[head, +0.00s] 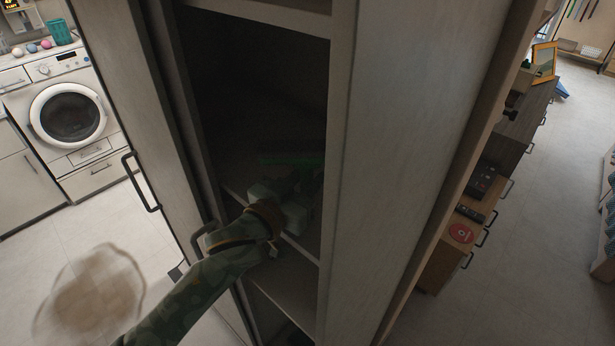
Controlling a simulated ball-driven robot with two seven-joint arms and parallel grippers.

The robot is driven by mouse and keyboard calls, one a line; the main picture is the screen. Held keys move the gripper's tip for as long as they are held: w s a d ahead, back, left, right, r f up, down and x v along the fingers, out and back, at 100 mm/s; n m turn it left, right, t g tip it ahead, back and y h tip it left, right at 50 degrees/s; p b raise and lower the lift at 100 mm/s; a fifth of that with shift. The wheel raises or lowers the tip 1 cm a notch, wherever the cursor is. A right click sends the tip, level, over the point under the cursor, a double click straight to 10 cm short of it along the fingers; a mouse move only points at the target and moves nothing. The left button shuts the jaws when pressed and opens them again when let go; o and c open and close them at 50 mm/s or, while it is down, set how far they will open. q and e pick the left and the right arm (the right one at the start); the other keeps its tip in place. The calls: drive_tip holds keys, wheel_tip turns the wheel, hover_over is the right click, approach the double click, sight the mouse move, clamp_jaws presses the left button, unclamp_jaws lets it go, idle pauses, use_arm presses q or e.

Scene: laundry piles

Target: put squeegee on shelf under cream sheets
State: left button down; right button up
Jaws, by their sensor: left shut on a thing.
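My left gripper (303,185) reaches into the tall open cabinet (405,150), just above a shelf (236,186). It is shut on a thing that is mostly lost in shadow. A thin dark green strip, which looks like part of the squeegee (288,160), shows just beyond the gripper. Its handle and the exact grip are hidden in the dark. I cannot make out any cream sheets in the dim interior. My right gripper is not in view.
The cabinet's open door (128,110) stands left of my arm, and its side panel rises close on the right. A lower shelf (285,290) lies below. A washing machine (70,115) stands far left. A wooden drawer unit (450,240) stands right; the floor beyond is clear.

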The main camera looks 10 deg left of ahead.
use_arm(q)
drive_tip(key=shift+f, duration=0.1)
drive_tip(key=c, duration=1.2)
unclamp_jaws()
drive_tip(key=shift+o, duration=0.2)
drive_tip(key=b+v, duration=0.1)
drive_tip(key=v, duration=1.1)
